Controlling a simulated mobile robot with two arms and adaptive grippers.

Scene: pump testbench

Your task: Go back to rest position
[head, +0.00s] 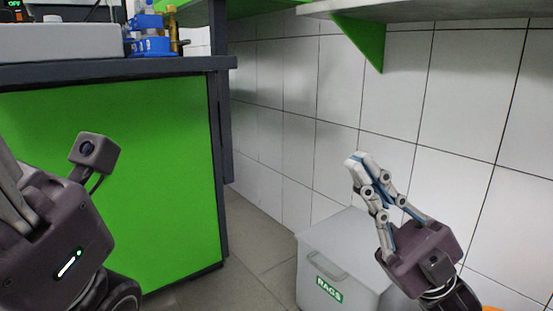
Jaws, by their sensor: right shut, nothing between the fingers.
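My right gripper (356,160) is raised at the right of the head view, its fingers pointing up and left. It is shut and empty, in front of the white tiled wall and above the grey rags box. My left arm's wrist (62,240) shows at the lower left, in front of the green cabinet. The fingers of my left gripper are only partly in view at the left edge, so its opening cannot be told.
The grey box labelled RAGS (318,262) stands on the floor by the wall. A green cabinet (160,160) with a dark worktop (190,65) fills the left. A blue pump (150,45) sits on it. A shelf (440,10) overhangs at upper right. Grey floor (245,225) is free between.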

